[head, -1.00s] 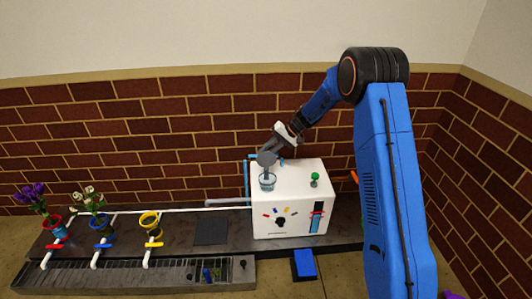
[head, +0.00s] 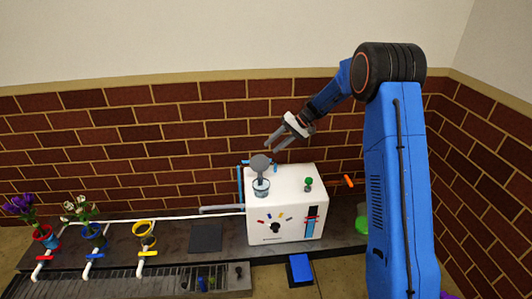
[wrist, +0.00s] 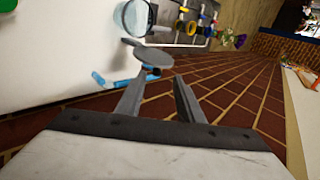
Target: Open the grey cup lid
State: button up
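The grey cup lid (head: 260,163) is a round disc raised above the glass cup (head: 261,187) on top of the white machine (head: 287,230). It stands tilted up, apart from the cup's rim, so the cup's mouth is uncovered. The wrist view also shows the lid (wrist: 154,55) and the cup (wrist: 134,17). My gripper (head: 273,145) is open and empty, above and to the right of the lid. In the wrist view its spread fingers (wrist: 160,82) point towards the lid, with nothing between them.
The machine has a green knob (head: 308,184) on top, a dial (head: 275,228) in front and an orange handle (head: 349,181) at its right. Blue pipes (head: 241,185) run behind it. Flower pots and valves stand at the left.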

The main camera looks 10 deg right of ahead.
jog(key=v, duration=0.7)
jog(key=shift+d+r, duration=0.25)
jog(key=shift+d, duration=0.05)
jog(key=c, duration=0.4)
jog(key=shift+s+a+f, duration=0.1)
jog(key=shift+a+f, duration=0.05)
jog(key=shift+f, duration=0.2)
grip_shut()
jog(key=m+t+y, duration=0.1)
jog(key=m+y, duration=0.1)
jog(key=y, duration=0.3)
send_near(259, 162)
notch_tip(259, 162, up, 3)
jog(key=w+d, duration=0.1)
jog(key=w, duration=0.2)
notch_tip(259, 162, down, 6)
jog(key=w+d+m+t+y, duration=0.2)
jog(key=m+t, duration=0.2)
jog(key=t, duration=0.1)
jog(key=x, duration=0.9)
jog(key=shift+w+d+r, duration=0.1)
jog(key=shift+w+r, duration=0.1)
jog(key=shift+w, duration=0.1)
jog(key=shift+s, duration=0.15)
jog(key=shift+s+a+r, duration=0.15)
jog(key=shift+s, duration=0.7)
jog(key=shift+s+a+r, duration=0.15)
jog(key=shift+s, duration=0.75)
